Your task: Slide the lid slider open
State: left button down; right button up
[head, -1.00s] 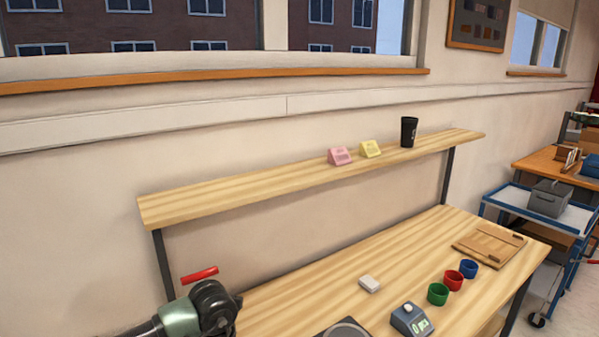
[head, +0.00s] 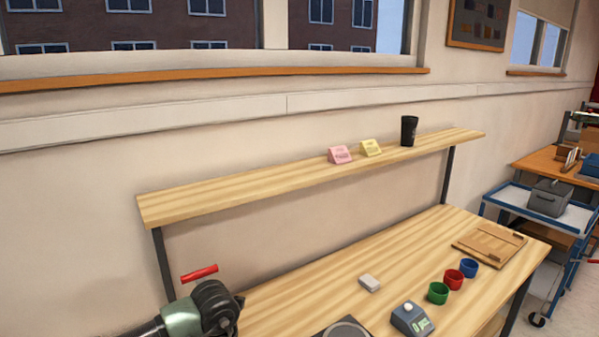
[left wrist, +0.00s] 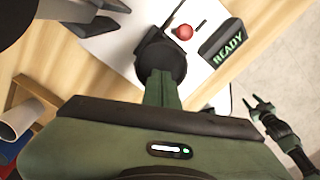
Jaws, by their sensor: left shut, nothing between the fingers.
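A white machine (left wrist: 122,50) shows in the left wrist view, with a red button (left wrist: 183,32) and a dark panel reading READY (left wrist: 229,40). I cannot make out the lid slider for certain. My left gripper (left wrist: 162,38) is shut and empty, its dark end in front of the white machine; whether it touches is unclear. In the head view only my left arm's joint shows at the lower left, and the machine is out of view. My right gripper (left wrist: 257,104) shows at the right of the wrist view with its fingers apart.
The wooden bench (head: 320,272) holds a scale (head: 411,319), green (head: 438,293), red (head: 453,279) and blue (head: 469,267) cups, a white block (head: 369,283) and a wooden board (head: 489,243). A shelf (head: 260,187) runs above it. A blue cart (head: 510,199) stands at right.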

pick_arm(q)
jog(key=shift+s+d, duration=0.15)
jog(key=shift+d, duration=0.35)
dwell(0.3)
jog(key=shift+r, duration=0.5)
notch_tip(320, 180, up, 6)
jog(key=p, duration=0.3)
dwell(0.4)
jog(key=shift+f, duration=0.1)
